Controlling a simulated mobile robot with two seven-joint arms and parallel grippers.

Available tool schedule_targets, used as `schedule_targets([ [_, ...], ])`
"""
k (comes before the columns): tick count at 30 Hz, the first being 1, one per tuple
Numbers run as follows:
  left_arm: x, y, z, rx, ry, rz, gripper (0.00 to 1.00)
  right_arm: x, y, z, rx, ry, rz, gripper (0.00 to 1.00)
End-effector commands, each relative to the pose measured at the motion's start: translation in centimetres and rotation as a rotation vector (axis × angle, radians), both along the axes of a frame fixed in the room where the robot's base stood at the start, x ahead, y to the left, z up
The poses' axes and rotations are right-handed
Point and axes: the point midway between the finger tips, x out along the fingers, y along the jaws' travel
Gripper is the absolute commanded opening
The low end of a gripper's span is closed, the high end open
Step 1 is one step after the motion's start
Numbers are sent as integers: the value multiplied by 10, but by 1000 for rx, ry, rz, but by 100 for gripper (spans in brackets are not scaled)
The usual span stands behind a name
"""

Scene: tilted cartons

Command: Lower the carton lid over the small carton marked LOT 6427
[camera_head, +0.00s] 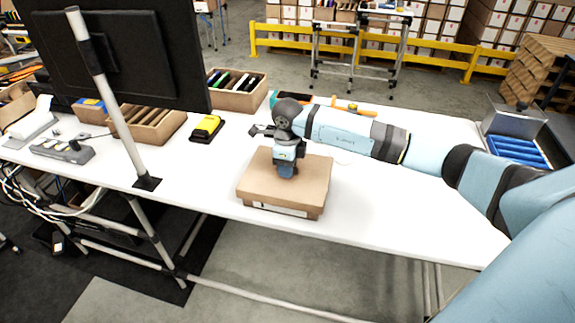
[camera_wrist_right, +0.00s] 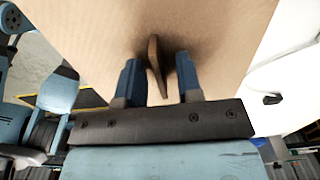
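A brown carton lid (camera_head: 256,177) sits over the small carton on the white table, in the middle of the head view. A white label (camera_head: 280,209) shows low on the front side; its print is too small to read. The lid's flat top (camera_wrist_right: 90,30) fills the upper part of the right wrist view. A thin brown upright tab (camera_wrist_right: 155,66) stands on it. My right gripper (camera_wrist_right: 158,75) points down at the lid with its blue fingers apart on both sides of the tab, with gaps visible. In the head view my right gripper (camera_head: 286,172) hides the tab. My left gripper is not in view.
A monitor (camera_head: 115,50) on a pole stands at the left. A yellow and black device (camera_head: 206,128) and open bins (camera_head: 236,95) lie behind the carton. A blue tray (camera_head: 518,150) is at the far right. The table (camera_head: 390,215) is clear right of the carton.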

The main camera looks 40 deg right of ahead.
Motion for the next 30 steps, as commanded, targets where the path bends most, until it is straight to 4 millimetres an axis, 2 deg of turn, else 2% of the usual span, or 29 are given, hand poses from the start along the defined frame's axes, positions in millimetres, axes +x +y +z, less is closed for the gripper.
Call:
schedule_targets([
  [11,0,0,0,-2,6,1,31,0,0,5,0,-1,0,36],
  [16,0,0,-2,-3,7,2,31,1,-1,32,0,-4,0,36],
  [24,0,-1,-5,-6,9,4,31,1,0,94,-1,-5,0,36],
  [30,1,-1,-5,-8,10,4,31,0,0,126,0,-1,1,36],
])
